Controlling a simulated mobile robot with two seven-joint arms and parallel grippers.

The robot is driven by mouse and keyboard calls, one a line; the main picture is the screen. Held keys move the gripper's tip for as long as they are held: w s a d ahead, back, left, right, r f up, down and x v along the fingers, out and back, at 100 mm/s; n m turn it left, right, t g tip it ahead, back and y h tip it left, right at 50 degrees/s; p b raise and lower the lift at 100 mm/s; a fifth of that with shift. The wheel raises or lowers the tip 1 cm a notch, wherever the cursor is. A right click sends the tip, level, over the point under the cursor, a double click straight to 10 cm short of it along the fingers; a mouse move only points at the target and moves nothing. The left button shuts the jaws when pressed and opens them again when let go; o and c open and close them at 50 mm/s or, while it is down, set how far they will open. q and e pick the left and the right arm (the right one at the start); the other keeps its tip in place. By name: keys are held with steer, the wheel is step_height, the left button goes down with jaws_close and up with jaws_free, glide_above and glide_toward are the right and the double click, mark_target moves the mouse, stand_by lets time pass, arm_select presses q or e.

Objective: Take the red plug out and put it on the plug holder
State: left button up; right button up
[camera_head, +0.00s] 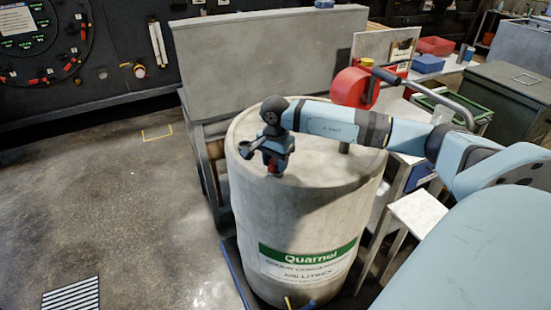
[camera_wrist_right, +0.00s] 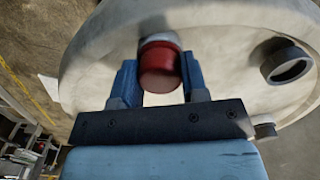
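The red plug (camera_wrist_right: 160,68) sits between the two blue fingers of my right gripper (camera_wrist_right: 160,76) in the wrist view, with both fingers against its sides. In the head view the plug (camera_head: 275,168) shows as a small red bit under my right gripper (camera_head: 274,158), close above the top of the grey drum (camera_head: 300,215) labelled Quarnel. I cannot tell whether the plug is still seated in the drum top. I cannot clearly make out a plug holder. My left gripper is not in view.
A dark round opening with a raised collar (camera_wrist_right: 288,65) is on the drum top.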

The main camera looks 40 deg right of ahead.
steer(key=c, duration=0.3)
steer(key=shift+f+n+b, duration=0.2)
steer(key=shift+n+b, duration=0.6)
steer(key=shift+n, duration=0.1)
steer(key=shift+n+b, duration=0.6)
steer(key=shift+n, duration=0.5)
steer(key=shift+r+n, duration=0.2)
steer(key=shift+n, duration=0.4)
steer(key=shift+f+n+b, duration=0.2)
steer(key=shift+n+b, duration=0.75)
steer(key=shift+n, duration=0.15)
steer(key=n+b, duration=0.1)
steer(key=n, duration=0.2)
steer(key=shift+r, duration=0.2)
